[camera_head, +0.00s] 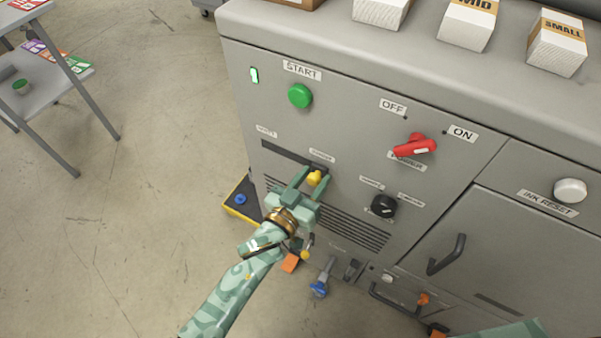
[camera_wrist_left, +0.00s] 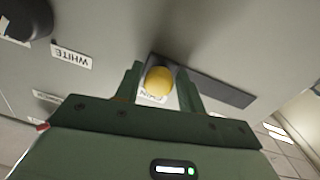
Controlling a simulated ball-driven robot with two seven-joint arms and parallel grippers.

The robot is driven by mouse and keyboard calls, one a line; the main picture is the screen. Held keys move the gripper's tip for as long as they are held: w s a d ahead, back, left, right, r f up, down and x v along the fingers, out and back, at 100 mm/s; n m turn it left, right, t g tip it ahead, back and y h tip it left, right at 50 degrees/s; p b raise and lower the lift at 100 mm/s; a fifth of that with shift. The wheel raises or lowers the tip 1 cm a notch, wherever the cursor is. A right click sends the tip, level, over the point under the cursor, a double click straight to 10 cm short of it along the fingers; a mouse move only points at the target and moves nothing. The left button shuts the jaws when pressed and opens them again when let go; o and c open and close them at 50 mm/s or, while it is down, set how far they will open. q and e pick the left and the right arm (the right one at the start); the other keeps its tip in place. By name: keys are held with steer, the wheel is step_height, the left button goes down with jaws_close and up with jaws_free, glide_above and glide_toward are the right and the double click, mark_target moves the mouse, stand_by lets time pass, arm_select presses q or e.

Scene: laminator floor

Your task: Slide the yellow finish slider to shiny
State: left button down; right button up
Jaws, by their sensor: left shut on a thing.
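The yellow finish slider (camera_head: 314,178) sits toward the right end of a dark slot (camera_head: 284,156) on the grey machine's front. A small label at the slot's left end is too small to read surely, and another sits above its right part. My left gripper (camera_head: 312,180) is shut on the yellow slider, one finger on each side of it. In the left wrist view the yellow knob (camera_wrist_left: 158,82) shows between the two green fingers, with the dark slot (camera_wrist_left: 215,88) running off to the right. My right gripper is not in view.
A green START button (camera_head: 300,96), a red power lever (camera_head: 415,146) and a black knob (camera_head: 383,206) are on the same panel. A blue-handled valve (camera_head: 319,288) and a door handle (camera_head: 447,255) stick out lower down. Open floor lies to the left.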

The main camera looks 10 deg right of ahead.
arm_select(q)
steer(key=shift+s+d+f, duration=0.1)
steer(key=shift+s+d, duration=0.15)
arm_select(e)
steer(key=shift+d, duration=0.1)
arm_select(q)
steer(key=c, duration=1.1)
jaws_free()
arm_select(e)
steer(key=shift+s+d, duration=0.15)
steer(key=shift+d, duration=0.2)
arm_select(q)
steer(key=p+v, duration=0.4)
steer(key=v, duration=1.2)
steer(key=shift+a+p, duration=0.2)
steer(key=shift+p, duration=0.1)
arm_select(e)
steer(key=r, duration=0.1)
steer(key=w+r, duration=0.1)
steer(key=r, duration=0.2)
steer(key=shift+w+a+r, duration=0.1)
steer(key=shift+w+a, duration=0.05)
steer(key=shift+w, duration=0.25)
